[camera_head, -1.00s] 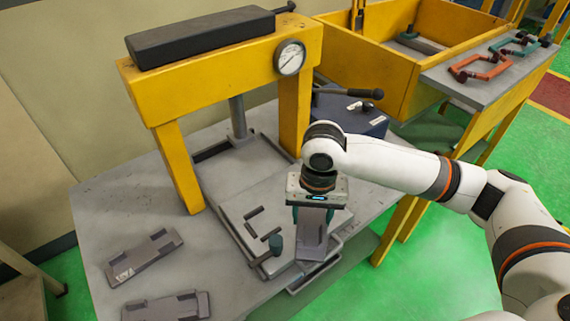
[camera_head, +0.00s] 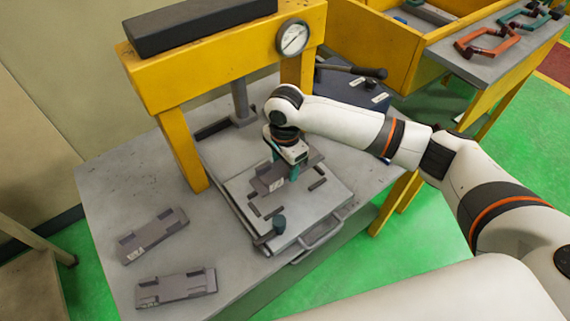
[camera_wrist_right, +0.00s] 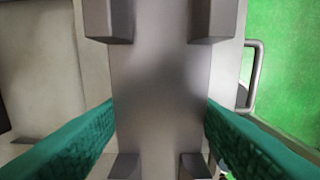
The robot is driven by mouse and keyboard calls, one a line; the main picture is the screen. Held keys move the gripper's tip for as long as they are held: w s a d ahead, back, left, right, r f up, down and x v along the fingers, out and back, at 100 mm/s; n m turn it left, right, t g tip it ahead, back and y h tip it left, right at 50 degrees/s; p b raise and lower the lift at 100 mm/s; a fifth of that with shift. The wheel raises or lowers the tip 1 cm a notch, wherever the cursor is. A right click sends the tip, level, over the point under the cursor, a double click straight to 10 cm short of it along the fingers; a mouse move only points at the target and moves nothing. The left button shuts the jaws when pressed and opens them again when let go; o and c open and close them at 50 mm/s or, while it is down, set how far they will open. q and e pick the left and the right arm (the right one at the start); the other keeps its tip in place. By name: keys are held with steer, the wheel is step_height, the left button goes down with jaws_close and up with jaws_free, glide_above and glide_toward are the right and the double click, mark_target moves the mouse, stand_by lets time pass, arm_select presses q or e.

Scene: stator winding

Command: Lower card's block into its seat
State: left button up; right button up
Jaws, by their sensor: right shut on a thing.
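My right gripper (camera_head: 286,168) has teal fingers and is shut on a grey notched block (camera_head: 268,181) with a small pale label. It holds the block over the grey plate (camera_head: 318,208) under the yellow press. Dark raised bars stand on the plate around the block. I cannot tell whether the block touches the plate. In the right wrist view, the block (camera_wrist_right: 160,85) runs up the picture between the two teal fingers, with lugs at both ends. No card shows clearly. My left gripper is out of view.
The yellow press frame (camera_head: 183,150) with a gauge (camera_head: 292,38) rises behind and left. Two similar grey blocks lie on the table, one farther (camera_head: 152,236) and one nearer (camera_head: 176,289). A blue box (camera_head: 352,90) stands behind.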

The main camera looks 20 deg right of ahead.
steer(key=shift+s+f+b, duration=0.1)
steer(key=shift+f+b, duration=1.25)
steer(key=shift+b, duration=0.2)
steer(key=shift+r, duration=0.15)
steer(key=shift+p, duration=0.45)
steer(key=shift+a+p, duration=0.1)
steer(key=shift+p, duration=0.25)
steer(key=shift+f, duration=0.2)
